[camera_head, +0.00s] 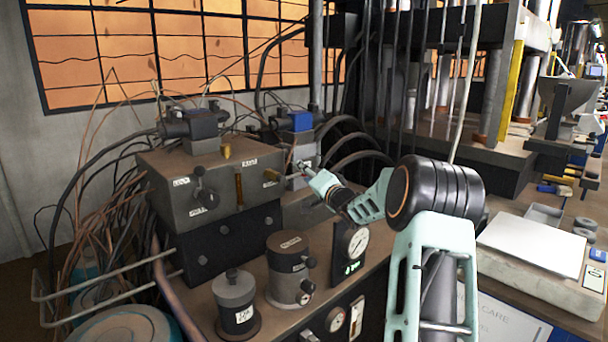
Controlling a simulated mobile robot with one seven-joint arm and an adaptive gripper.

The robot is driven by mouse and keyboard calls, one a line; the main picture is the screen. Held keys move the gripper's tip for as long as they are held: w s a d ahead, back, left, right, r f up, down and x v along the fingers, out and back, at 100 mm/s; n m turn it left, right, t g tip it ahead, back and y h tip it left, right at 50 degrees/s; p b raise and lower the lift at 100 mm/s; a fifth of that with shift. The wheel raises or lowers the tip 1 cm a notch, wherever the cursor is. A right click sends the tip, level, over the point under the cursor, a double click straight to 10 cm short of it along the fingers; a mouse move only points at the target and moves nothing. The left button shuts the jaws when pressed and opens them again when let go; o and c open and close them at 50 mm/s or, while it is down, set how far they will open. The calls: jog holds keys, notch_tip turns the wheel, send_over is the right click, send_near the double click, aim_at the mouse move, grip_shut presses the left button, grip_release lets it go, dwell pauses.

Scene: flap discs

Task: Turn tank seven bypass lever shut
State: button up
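A brown-grey valve block (163,210) stands on the machine bench, left of centre. A dark lever or knob (204,194) is on its front face, with small white labels too small to read. A brass-coloured lever (272,175) sticks out near its right edge, under another label. I cannot tell which one is marked tank seven. My gripper (303,168) comes in from the right, with its tip close to the right of the brass lever. The view does not show whether they touch. The fingers are too small to tell open from shut.
Two dark cylinders (236,303) (290,268) stand on the bench in front of the block. A round gauge (357,243) is below my forearm. Hoses and cables (85,200) crowd the left and back. A metal rail (105,272) juts out at the lower left.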

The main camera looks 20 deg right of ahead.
jog(key=shift+w, duration=0.55)
jog(key=shift+c, duration=0.7)
grip_shut()
